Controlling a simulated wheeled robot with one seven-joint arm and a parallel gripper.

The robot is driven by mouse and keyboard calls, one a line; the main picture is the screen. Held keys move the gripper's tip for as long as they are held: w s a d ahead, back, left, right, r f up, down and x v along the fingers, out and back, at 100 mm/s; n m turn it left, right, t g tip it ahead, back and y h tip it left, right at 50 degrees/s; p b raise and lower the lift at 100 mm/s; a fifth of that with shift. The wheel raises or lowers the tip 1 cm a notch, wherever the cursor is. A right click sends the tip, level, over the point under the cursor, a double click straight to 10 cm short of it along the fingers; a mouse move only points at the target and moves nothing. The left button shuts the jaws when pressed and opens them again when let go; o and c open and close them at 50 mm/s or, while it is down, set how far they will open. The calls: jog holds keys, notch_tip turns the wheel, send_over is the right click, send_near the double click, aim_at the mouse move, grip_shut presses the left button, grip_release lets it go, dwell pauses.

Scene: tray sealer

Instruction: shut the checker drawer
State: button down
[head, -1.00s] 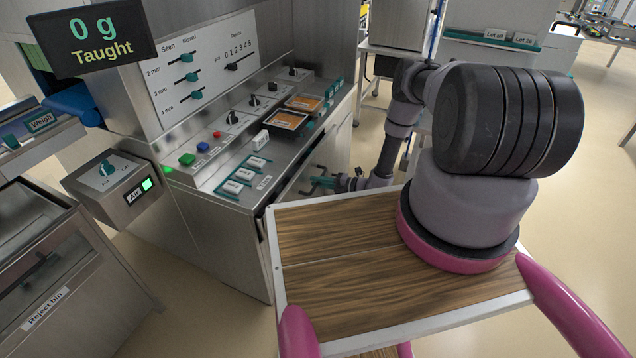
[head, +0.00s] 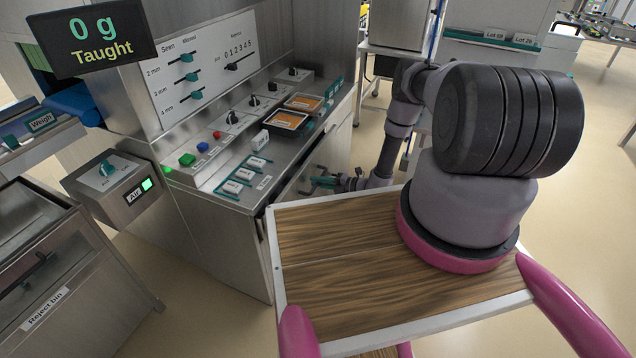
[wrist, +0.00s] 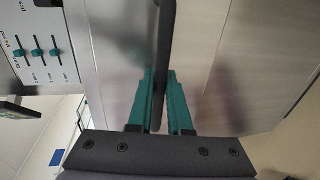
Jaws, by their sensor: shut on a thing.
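The checker drawer's front (head: 301,184) is a steel panel on the aisle side of the machine cabinet, below the control counter. In the wrist view the steel panel (wrist: 115,60) fills much of the picture. A dark bar handle (wrist: 166,45) runs down between the teal fingers of my gripper (wrist: 160,100), which are shut on it. In the head view my gripper (head: 325,183) is small and lies against the cabinet front, so the handle is hard to make out. How far the drawer stands out cannot be told clearly.
The counter above holds orange-filled trays (head: 287,119), white labelled blocks (head: 239,180) and coloured buttons (head: 187,159). A wooden-topped platform (head: 340,260) stands close to the cabinet's corner. A reject bin (head: 60,285) is at left. Open floor (head: 570,160) lies at right.

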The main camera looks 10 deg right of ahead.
aim_at(308, 179)
jog(key=shift+r+x, duration=0.2)
jog(key=shift+x, duration=0.8)
jog(key=shift+r+x, duration=0.2)
jog(key=shift+x, duration=0.8)
jog(key=shift+a, duration=0.1)
jog(key=c, duration=0.8)
grip_release()
jog(key=shift+w, duration=0.1)
jog(key=shift+c, duration=0.2)
jog(key=v, duration=1)
jog(key=shift+s+d, duration=0.25)
jog(key=shift+d, duration=0.1)
